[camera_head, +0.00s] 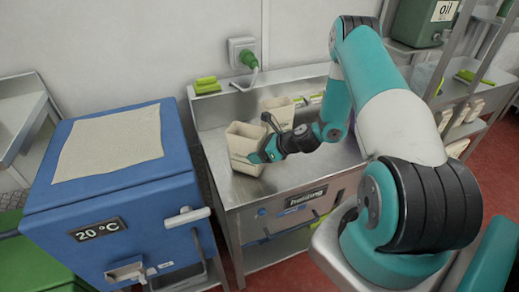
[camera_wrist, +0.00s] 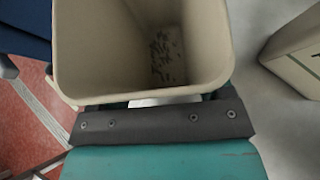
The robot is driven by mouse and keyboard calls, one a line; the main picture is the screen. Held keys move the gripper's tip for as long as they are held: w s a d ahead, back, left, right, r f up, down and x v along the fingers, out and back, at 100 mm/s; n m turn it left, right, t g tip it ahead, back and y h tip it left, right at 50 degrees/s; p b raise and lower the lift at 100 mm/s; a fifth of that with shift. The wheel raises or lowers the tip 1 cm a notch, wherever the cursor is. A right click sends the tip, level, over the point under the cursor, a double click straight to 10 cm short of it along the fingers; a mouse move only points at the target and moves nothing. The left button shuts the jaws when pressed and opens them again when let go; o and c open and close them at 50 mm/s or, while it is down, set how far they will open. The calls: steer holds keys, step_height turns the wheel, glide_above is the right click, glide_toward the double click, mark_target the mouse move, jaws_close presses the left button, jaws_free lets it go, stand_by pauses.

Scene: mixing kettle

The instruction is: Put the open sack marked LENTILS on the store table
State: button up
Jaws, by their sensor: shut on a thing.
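My gripper (camera_head: 257,157) is shut on the side wall of an open beige sack (camera_head: 241,143) at the front left of the steel table. In the wrist view the held sack (camera_wrist: 75,45) opens toward the camera, with a few dark bits on its floor. The gripper's dark bar (camera_wrist: 155,122) lies along its near side. A second beige sack (camera_head: 280,108) stands behind it, and a beige sack (camera_wrist: 297,50) shows at the right of the wrist view. I cannot read a LENTILS marking on either. Whether the held sack touches the table is unclear.
The steel table (camera_head: 221,185) has a raised back edge and a front label plate. A blue chest (camera_head: 120,220) with a cloth (camera_head: 110,140) and a 20 °C display stands close at left. A green block (camera_head: 207,86) sits on the back ledge. Shelves (camera_head: 470,85) stand at right.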

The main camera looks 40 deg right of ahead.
steer(key=shift+f, duration=0.2)
steer(key=o, duration=1.4)
steer(key=shift+r, duration=0.1)
steer(key=b+v, duration=0.4)
steer(key=v, duration=0.7)
steer(key=s+a+r+n+g+y, duration=0.1)
steer(key=s+a+r+n+g, duration=0.15)
steer(key=a+r+n, duration=0.65)
steer(key=s+a+r+n+g+y, duration=0.1)
steer(key=a+r+n+g, duration=0.35)
steer(key=a+n, duration=0.7)
steer(key=s+a+r+n+g+h, duration=0.1)
steer(key=s+a+r+n, duration=0.1)
steer(key=s+n, duration=0.3)
steer(key=s+a+r+n+g+h, duration=0.1)
steer(key=s+a+r+n, duration=0.2)
steer(key=s+a+n, duration=0.1)
steer(key=s+a+r+n+h, duration=0.1)
steer(key=s+a+r+n, duration=0.2)
steer(key=s+n, duration=0.4)
steer(key=shift+a+n+g, duration=0.4)
steer(key=shift+n, duration=0.05)
